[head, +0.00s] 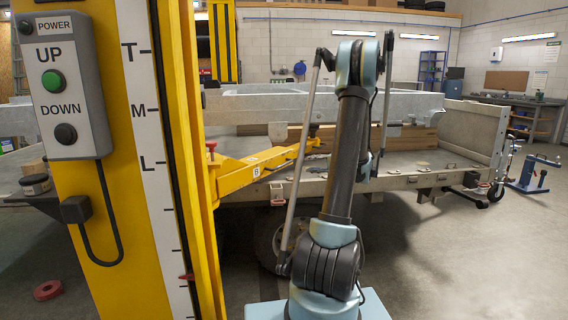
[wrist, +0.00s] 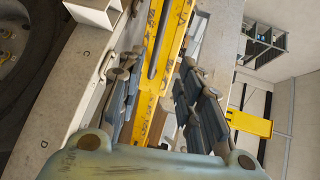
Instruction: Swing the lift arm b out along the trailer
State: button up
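The yellow lift arm b (head: 262,168) reaches from the yellow lift column (head: 185,110) towards the right, beside the trailer frame (head: 330,187). A small round label sits on its side. In the wrist view a yellow beam (wrist: 172,50), which looks like this lift arm, runs lengthwise between the fingers of my gripper (wrist: 160,82). The fingers are spread, one set on each side of the beam. Whether either finger touches it I cannot tell. In the head view my own arm stands in front of the trailer, and my gripper cannot be made out.
A control box (head: 66,84) with UP and DOWN buttons hangs on the column. A red ring (head: 48,290) lies on the floor at left. A blue wheeled stand (head: 528,175) is at right. The floor at front right is clear.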

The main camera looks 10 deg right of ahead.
aim_at(284, 164)
jog(key=x, duration=1.7)
jog(key=shift+w+d, duration=0.1)
jog(key=shift+w, duration=0.4)
jog(key=shift+c, duration=0.6)
